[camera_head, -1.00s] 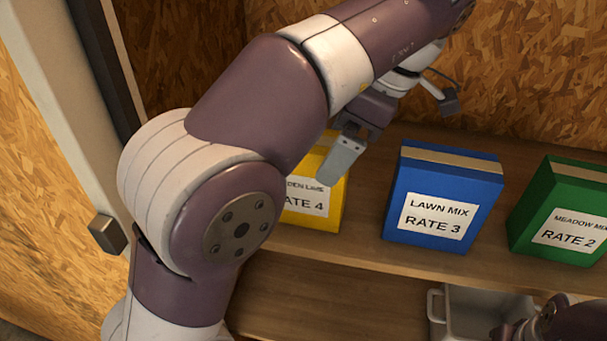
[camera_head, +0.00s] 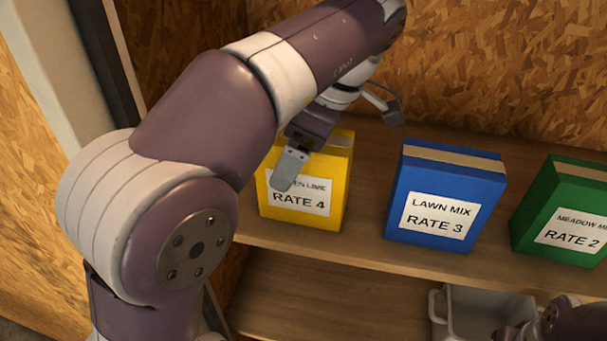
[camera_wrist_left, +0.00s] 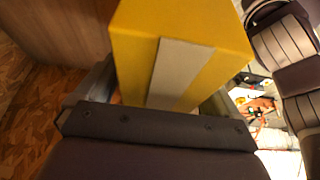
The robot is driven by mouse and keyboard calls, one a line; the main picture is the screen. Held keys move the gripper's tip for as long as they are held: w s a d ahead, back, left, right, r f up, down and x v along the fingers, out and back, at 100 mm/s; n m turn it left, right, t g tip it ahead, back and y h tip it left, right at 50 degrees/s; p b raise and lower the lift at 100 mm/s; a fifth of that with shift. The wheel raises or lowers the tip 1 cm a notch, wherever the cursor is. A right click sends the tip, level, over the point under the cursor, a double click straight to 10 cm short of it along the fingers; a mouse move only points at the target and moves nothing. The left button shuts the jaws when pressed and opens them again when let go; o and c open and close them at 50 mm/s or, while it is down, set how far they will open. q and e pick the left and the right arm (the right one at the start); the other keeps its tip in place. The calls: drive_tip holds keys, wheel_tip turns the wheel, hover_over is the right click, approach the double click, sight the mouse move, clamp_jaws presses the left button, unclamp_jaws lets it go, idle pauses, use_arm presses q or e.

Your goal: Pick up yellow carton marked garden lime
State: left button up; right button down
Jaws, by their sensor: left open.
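The yellow carton (camera_head: 333,190) stands upright on the shelf, its label partly covered, with "EN LIME" and "RATE 4" readable. My left gripper (camera_head: 290,165) is open; one finger shows in front of the carton's label face in the head view, and the other is hidden there. In the left wrist view, the yellow carton (camera_wrist_left: 215,45) with a pale strip lies between the two spread fingers of the left gripper (camera_wrist_left: 150,98). I cannot tell whether either finger touches it. My right gripper is not clearly visible; only part of my right arm shows at the bottom right.
A blue "LAWN MIX RATE 3" carton (camera_head: 440,212) stands right of the yellow one with a gap between. A green "RATE 2" carton (camera_head: 572,200) is farther right. A grey bin (camera_head: 485,306) sits below the wooden shelf (camera_head: 350,255). A chipboard wall is behind.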

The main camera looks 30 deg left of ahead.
use_arm(q)
drive_tip(key=shift+f, duration=0.15)
drive_tip(key=c, duration=1.5)
